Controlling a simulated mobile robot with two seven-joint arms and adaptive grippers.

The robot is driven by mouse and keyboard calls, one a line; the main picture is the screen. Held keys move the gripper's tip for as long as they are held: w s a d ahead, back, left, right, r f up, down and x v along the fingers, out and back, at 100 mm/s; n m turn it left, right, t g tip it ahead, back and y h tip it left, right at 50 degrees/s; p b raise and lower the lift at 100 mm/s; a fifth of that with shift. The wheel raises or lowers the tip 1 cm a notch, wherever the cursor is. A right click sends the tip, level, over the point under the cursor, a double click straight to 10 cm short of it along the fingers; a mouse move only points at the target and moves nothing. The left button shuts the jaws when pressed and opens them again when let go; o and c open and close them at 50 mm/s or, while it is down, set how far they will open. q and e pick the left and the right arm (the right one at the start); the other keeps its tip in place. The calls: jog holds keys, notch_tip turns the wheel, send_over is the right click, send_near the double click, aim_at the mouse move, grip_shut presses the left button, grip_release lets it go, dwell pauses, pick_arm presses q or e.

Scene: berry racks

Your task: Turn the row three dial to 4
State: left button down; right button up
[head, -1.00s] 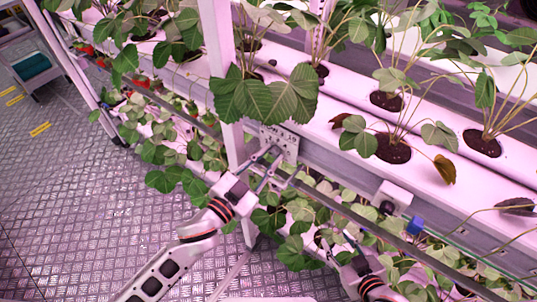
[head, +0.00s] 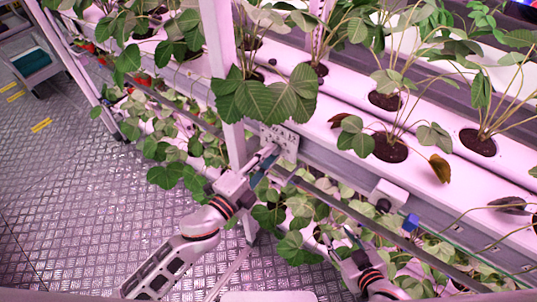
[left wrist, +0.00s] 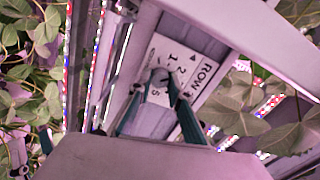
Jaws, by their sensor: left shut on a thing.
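The dial plate (head: 285,138) is a pale plate with dark numbers on the rack's front rail, beside the upright post. In the left wrist view the plate (left wrist: 205,72) reads "ROW", with the row number hard to read; a 1, a 2 and a 5 show around the dial. The grey dial knob (left wrist: 158,76) sits between my left fingertips, and they partly cover it and other numbers. My left gripper (head: 268,155) is shut on this knob. Which number the knob points to cannot be told. My right gripper (head: 338,238) is low by the lower plants, its fingers apart and empty.
The white upright post (head: 224,80) stands just left of the plate, and large leaves (head: 265,98) hang above it. A white box with a blue part (head: 388,195) is on the rail to the right. The metal floor (head: 80,190) at left is clear.

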pick_arm(q)
jog(key=m, duration=1.6)
jog(key=shift+p, duration=0.3)
dwell(0.3)
jog(key=c, duration=1.8)
grip_release()
jog(key=shift+c, duration=0.2)
jog(key=shift+s, duration=0.1)
jog(key=v, duration=1.2)
